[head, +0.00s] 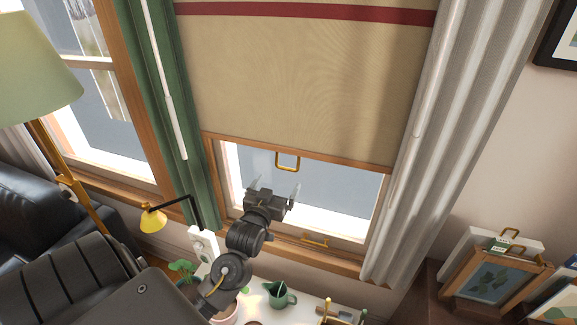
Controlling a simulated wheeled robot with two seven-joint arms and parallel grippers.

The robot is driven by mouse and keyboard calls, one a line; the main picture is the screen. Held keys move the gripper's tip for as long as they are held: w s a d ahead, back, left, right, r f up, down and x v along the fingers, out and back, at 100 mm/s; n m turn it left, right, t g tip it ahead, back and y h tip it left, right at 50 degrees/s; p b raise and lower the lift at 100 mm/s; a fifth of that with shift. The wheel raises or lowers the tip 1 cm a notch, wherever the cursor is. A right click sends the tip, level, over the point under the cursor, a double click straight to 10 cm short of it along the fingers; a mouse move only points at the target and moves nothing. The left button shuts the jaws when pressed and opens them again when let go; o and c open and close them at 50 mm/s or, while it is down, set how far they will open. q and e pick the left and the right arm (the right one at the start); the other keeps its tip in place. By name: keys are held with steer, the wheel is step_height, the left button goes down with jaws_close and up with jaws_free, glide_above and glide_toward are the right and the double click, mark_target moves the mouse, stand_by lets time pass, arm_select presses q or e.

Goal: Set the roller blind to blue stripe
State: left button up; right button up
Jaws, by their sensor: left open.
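The roller blind (300,80) is beige cloth with a dark red stripe (310,13) across its upper part. No blue stripe shows on the visible cloth. Its wooden bottom bar (345,162) hangs above the sill, with the lower window uncovered below it. A brass loop handle (288,168) hangs from the bar. My left gripper (273,181) is open and empty, its fingers pointing up just below the handle. I cannot tell how far apart they are in depth. My right gripper is not in view.
A green curtain (185,110) and a pale curtain (435,120) flank the window. A lamp (40,75) stands left. Below are a yellow desk lamp (153,219), a green jug (277,294) on a white surface, and frames (495,282) at right. A brass pull (315,240) sits low on the window.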

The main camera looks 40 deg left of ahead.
mark_target(286, 169)
arm_select(q)
steer(key=p+x, duration=0.2)
steer(key=x, duration=0.7)
steer(key=shift+w+a+r+p, duration=0.1)
steer(key=shift+w+p, duration=0.1)
steer(key=shift+p, duration=0.15)
steer(key=shift+w+a, duration=0.2)
steer(key=shift+w, duration=0.3)
steer(key=c, duration=1.4)
